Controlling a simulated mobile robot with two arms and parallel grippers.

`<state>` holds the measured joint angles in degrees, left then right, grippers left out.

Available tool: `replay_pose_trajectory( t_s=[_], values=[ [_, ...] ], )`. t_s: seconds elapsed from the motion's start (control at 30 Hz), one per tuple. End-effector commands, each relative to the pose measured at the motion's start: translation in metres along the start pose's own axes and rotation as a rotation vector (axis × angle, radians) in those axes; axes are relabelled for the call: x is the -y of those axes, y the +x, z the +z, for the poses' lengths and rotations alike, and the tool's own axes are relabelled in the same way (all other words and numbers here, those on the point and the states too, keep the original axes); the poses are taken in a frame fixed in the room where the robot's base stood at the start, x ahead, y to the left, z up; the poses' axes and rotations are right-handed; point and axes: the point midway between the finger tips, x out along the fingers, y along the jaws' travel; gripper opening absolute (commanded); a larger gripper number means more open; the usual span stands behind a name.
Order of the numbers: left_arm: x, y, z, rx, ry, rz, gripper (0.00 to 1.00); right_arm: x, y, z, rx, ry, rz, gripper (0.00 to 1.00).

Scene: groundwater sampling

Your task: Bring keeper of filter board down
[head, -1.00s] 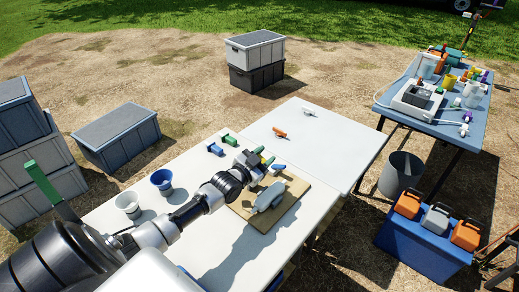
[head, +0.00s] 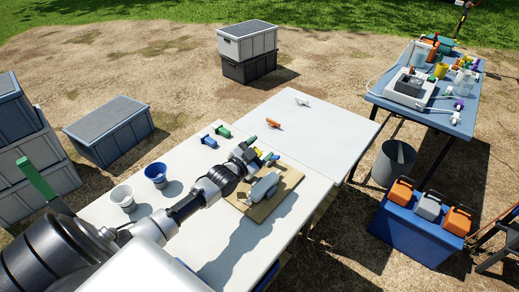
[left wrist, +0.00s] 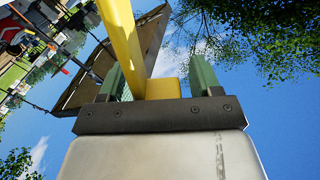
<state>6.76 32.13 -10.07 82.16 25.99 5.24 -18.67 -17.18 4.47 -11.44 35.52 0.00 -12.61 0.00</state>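The filter board (head: 250,211) is a tan wooden board flat on the white table, with a grey rounded filter body (head: 264,186) on it. My left gripper (head: 265,156) is at the board's far edge, beside the filter body. In the left wrist view its two green fingers (left wrist: 160,80) stand apart on either side of a yellow part, apparently the keeper (left wrist: 120,35). A sliver of sky shows between the yellow part and the right finger; contact on the left side is hidden. My right gripper is not in view.
Blue and green clips (head: 222,131) and an orange piece (head: 273,123) lie beyond the board. The table's far part (head: 320,135) is mostly clear.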

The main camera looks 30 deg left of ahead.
Motion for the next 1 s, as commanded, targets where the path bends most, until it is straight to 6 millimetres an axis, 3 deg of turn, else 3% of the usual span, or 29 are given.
replay_pose_trajectory(
  t_s=[0.23, 0.7, 1.0],
  values=[
    [0.000, -0.008, 0.001, 0.001, 0.000, 0.000, 0.64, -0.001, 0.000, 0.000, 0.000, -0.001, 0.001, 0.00],
    [-0.001, -0.089, 0.002, 0.002, 0.001, 0.001, 0.64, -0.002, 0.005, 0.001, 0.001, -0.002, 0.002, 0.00],
    [0.000, -0.108, 0.000, 0.000, 0.000, 0.000, 0.64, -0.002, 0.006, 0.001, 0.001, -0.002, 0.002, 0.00]
  ],
)
